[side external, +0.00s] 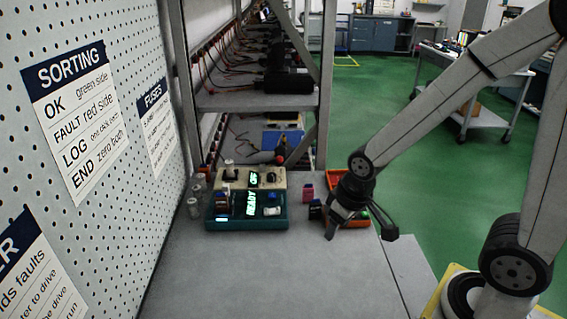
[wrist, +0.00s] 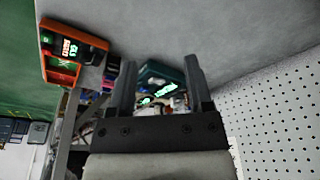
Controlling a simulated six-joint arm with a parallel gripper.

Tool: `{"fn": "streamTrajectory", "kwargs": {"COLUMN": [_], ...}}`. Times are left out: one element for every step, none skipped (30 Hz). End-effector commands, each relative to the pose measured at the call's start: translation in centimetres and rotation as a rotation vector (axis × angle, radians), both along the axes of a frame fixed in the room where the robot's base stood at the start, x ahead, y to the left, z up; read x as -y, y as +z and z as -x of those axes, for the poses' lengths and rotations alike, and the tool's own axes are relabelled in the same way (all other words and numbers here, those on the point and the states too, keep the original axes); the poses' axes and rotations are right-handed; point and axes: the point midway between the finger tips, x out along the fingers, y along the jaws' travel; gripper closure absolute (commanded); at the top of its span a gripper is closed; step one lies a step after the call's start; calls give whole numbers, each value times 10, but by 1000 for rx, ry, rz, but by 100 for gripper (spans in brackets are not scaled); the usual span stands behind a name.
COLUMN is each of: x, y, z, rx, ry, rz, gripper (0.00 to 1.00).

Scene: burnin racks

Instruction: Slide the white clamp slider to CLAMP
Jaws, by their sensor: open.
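A teal-cased unit (side external: 247,224) with lit green displays sits on the grey bench, with a beige panel (side external: 232,177) behind it. A small white piece (side external: 272,211) on the unit's right side may be the clamp slider; its setting is too small to read. My gripper (side external: 335,222) is open and empty, low over the bench to the right of the unit and apart from it. In the wrist view my two fingers (wrist: 160,63) stand apart, with the teal unit (wrist: 150,69) visible between and beyond them. The slider cannot be made out there.
An orange bin (wrist: 90,40) is beside my gripper, partly hidden by it in the side view. Small pink and dark blocks (side external: 308,192) stand between the unit and my gripper. The front bench (side external: 270,280) is clear.

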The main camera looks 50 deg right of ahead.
Motion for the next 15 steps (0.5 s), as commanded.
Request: {"fn": "streamTrajectory", "kwargs": {"x": [0,-1,-1,-1,-1,-1,-2,-2,-2,-2,-3,-3,-3,-4,-4], "y": [1,2,3,4,5,6,6,7,8,9,10,11,11,12,12], "z": [-8,-13,-20,-26,-33,-43,-51,-59,-70,-78,-87,-98,-107,-115,-126], "rx": [0,1,-1,0,0,0,-1,0,0,-1,1,1,1,3,4], "ry": [-8,-14,-22,-31,-38,-51,-60,-73,-87,-98,-111,-128,-139,-152,-168], "rz": [-1,-1,-1,-1,-1,-1,-1,-2,-1,0,0,1,1,2,3], "gripper": [35,35,35,35,35,35,35,35,35,35,35,35,35,35,35]}}
